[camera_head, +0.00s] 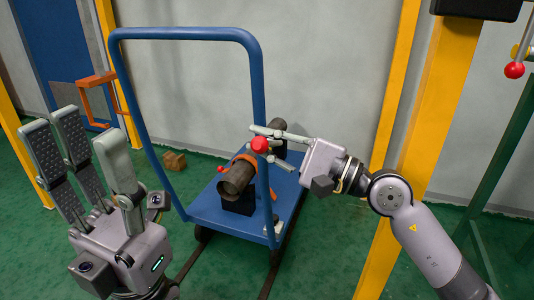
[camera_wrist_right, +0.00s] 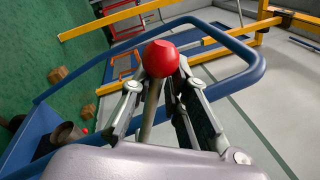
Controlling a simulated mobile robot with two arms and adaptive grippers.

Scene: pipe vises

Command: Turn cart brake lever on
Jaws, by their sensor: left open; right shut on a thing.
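The blue cart (camera_head: 215,208) stands on the green floor, with its tall blue push handle (camera_head: 256,85) on the near left side. The brake lever has a red ball knob (camera_head: 260,145). In the right wrist view the red knob (camera_wrist_right: 161,58) tops a grey rod (camera_wrist_right: 151,112) that runs between the fingers. My right gripper (camera_head: 268,145) is shut on the lever beside the blue handle. It also shows in the right wrist view (camera_wrist_right: 160,90). The lever's lower end is hidden in the wrist view. My left gripper (camera_head: 85,150) is open and empty, left of the cart, fingers pointing up.
A brown pipe (camera_head: 237,178) rests on a black support on the cart deck, with another pipe (camera_head: 278,126) behind it. A brown block (camera_head: 174,161) lies on the floor. Yellow posts (camera_head: 425,110) stand behind my right arm. Another red-knobbed lever (camera_head: 514,70) is at the upper right.

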